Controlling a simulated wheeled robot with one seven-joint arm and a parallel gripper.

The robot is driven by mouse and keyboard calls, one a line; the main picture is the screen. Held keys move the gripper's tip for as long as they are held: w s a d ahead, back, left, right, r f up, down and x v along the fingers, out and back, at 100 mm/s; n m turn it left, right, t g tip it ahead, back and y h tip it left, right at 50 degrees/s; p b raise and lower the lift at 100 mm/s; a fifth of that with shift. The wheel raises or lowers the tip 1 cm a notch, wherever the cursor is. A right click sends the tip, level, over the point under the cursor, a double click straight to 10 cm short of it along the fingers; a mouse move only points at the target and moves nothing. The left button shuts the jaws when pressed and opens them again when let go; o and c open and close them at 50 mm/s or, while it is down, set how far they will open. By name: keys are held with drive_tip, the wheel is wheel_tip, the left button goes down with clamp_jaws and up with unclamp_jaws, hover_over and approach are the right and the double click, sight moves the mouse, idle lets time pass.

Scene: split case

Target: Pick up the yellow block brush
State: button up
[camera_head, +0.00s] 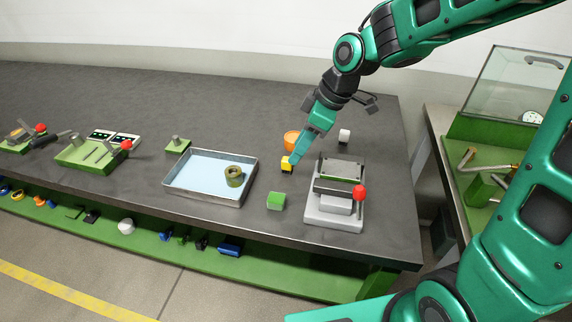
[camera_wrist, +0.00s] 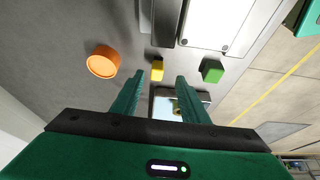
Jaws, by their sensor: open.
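The yellow block brush (camera_head: 286,163) sits on the dark table, with a yellow upper part and a dark lower part. It also shows in the wrist view (camera_wrist: 157,70) as a small yellow block between and beyond the fingertips. My gripper (camera_head: 297,157) is right at the brush in the head view, pointing down. In the wrist view my gripper (camera_wrist: 160,77) has its two green fingers apart, with nothing held. I cannot tell how much height separates the fingertips from the brush.
An orange round object (camera_head: 291,140) stands close behind the brush. A green block (camera_head: 276,200) and a grey fixture with a red knob (camera_head: 334,215) are in front. A metal tray (camera_head: 209,203) holding a ring is left.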

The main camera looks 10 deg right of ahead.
sight(287, 158)
drive_tip(key=shift+w+x, duration=0.25)
drive_tip(key=shift+x, duration=1.5)
drive_tip(key=shift+w+x, duration=0.2)
drive_tip(key=shift+x, duration=1.55)
drive_tip(key=shift+a+r, duration=0.15)
clamp_jaws()
